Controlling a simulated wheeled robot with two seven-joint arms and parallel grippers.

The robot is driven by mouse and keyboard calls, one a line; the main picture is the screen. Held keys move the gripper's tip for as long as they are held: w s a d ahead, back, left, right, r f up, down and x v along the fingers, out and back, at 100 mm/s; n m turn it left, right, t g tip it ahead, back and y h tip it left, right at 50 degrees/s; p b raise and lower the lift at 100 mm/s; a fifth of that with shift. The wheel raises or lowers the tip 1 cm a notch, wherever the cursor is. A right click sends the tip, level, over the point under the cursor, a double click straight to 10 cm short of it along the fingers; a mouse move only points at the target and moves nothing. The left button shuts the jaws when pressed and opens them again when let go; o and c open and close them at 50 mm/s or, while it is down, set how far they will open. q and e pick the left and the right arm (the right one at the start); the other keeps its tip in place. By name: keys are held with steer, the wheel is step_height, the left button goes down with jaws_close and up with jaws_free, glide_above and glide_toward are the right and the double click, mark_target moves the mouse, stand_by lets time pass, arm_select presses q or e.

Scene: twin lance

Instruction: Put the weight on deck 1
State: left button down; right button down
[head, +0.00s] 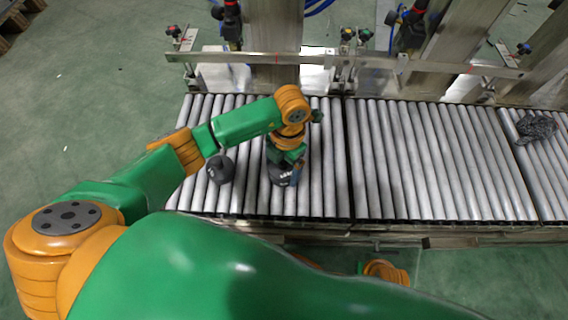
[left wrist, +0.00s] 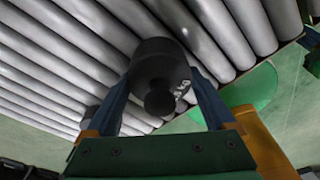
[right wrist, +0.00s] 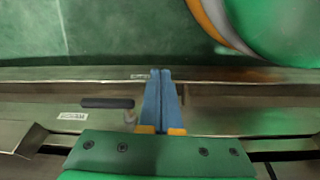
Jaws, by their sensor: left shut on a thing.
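A dark weight (head: 283,177) with pale lettering is on the left roller section (head: 335,195), near its front edge. My left gripper (head: 287,168) is shut on it from above. In the left wrist view the weight (left wrist: 158,68), with a round knob, sits between the two blue fingers, with rollers behind it. I cannot tell whether it touches the rollers. A second dark weight (head: 221,168) stands to its left on the same section. My right gripper (right wrist: 160,100) is shut and empty in the right wrist view. No label marks deck 1.
A middle roller section (head: 440,165) is bare. A crumpled dark thing (head: 537,127) lies on the right section. A metal rail (head: 330,60) with clamps and posts runs along the back. In the right wrist view, a dark handle (right wrist: 107,103) is left of the fingers, by a metal frame.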

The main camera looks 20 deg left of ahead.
steer(key=shift+r, duration=0.1)
arm_select(q)
jaws_free()
steer(key=shift+r, duration=0.1)
steer(key=r+p, duration=0.1)
steer(key=r, duration=0.3)
steer(key=r+p, duration=0.1)
steer(key=r, duration=0.3)
steer(key=w+r+p, duration=0.1)
steer(key=r+p, duration=0.1)
steer(key=r, duration=0.2)
steer(key=shift+w+d, duration=0.1)
steer(key=shift+d, duration=0.25)
arm_select(e)
steer(key=s+d+f, duration=0.1)
steer(key=s+f, duration=0.2)
steer(key=s, duration=0.1)
steer(key=shift+s+d+f, duration=0.25)
steer(key=shift+d+f, duration=0.1)
steer(key=shift+d, duration=0.05)
